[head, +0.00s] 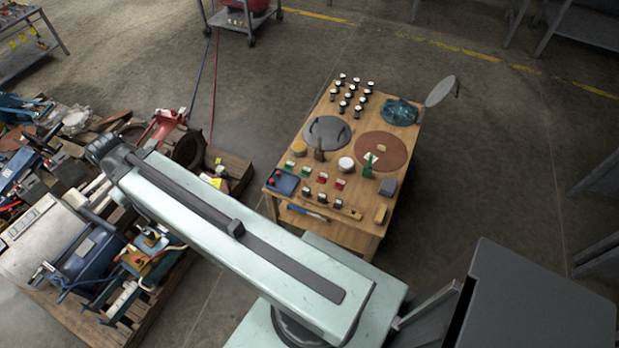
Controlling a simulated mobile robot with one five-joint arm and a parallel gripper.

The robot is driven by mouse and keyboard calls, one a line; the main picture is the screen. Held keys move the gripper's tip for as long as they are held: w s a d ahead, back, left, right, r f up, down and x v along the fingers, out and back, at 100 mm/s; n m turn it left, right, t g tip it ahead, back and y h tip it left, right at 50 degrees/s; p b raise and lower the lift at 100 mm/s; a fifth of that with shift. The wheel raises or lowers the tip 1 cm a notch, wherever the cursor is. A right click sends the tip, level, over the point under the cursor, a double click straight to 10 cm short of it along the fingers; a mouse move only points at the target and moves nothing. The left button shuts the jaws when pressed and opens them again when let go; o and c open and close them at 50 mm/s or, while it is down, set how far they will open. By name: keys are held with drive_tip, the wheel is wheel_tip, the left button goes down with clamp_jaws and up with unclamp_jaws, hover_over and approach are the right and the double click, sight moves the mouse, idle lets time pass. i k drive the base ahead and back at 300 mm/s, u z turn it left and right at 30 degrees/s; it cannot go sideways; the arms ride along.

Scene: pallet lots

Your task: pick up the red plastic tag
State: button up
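Small red pieces with pale tops, one (322,178) and another (339,184), stand near the front middle of the wooden table (345,232). They are too small to tell which is the red plastic tag. Another red item lies on a blue tray (283,182) at the table's front left corner. My pale green arm crosses the lower middle of the view, reaching up and left over the pallet lots, left of the table. My gripper cannot be made out beyond the arm's dark far joint.
The table also holds rows of black-and-white pieces (351,96), a grey disc (327,131), a brown disc (382,151) and a teal dish (399,111). Cluttered pallets fill the left. A dark cabinet (540,300) stands lower right. Floor right of the table is clear.

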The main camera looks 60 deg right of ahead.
sight(322, 178)
drive_tip(key=u, duration=0.1)
drive_tip(key=i, duration=1)
drive_tip(key=z, duration=0.05)
